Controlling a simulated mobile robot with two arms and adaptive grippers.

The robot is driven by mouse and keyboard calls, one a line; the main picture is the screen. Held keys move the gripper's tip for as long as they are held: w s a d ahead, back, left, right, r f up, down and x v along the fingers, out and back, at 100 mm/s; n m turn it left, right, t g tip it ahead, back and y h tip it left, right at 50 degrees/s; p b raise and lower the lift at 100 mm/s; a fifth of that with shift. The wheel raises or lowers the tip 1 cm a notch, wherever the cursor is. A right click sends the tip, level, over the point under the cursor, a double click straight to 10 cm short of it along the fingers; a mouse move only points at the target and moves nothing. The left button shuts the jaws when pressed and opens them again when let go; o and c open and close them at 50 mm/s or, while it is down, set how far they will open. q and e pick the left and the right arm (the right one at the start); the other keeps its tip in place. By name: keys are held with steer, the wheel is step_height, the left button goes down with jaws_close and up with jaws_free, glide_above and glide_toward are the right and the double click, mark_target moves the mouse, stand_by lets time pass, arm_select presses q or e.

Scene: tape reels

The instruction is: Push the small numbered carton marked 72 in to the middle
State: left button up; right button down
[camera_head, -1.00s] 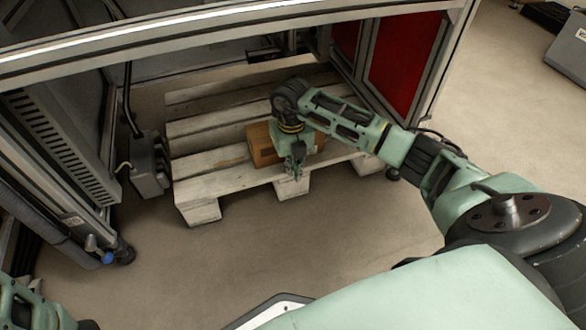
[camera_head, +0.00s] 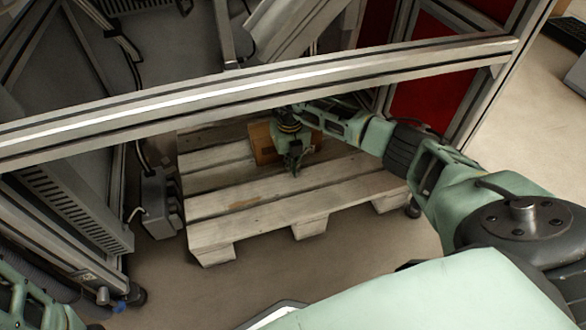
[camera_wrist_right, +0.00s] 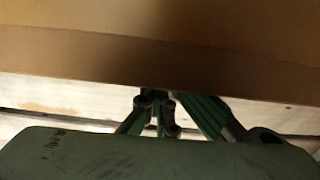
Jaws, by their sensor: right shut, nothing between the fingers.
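The brown carton (camera_head: 262,146) sits on the wooden pallet (camera_head: 260,205), toward its far side under the metal frame. Its number cannot be read in these views. My right gripper (camera_head: 294,171) is shut and empty, pointing down at the carton's near side. In the right wrist view the carton (camera_wrist_right: 160,55) fills the upper part, and the shut fingers (camera_wrist_right: 155,103) reach its lower edge, at or very near its face. The gripper and wrist hide part of the carton in the head view. My left arm shows only at the bottom left corner; its fingers are out of view.
A metal frame beam (camera_head: 250,92) crosses above the pallet, close over my right forearm. A grey box with cables (camera_head: 160,203) stands left of the pallet. A red panel (camera_head: 432,100) is at the right. The pallet's near slats are clear.

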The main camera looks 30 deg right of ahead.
steer(key=shift+w, duration=0.2)
step_height(320, 180, up, 8)
steer(key=shift+f, duration=0.2)
stand_by(0.4)
steer(key=shift+s, duration=0.1)
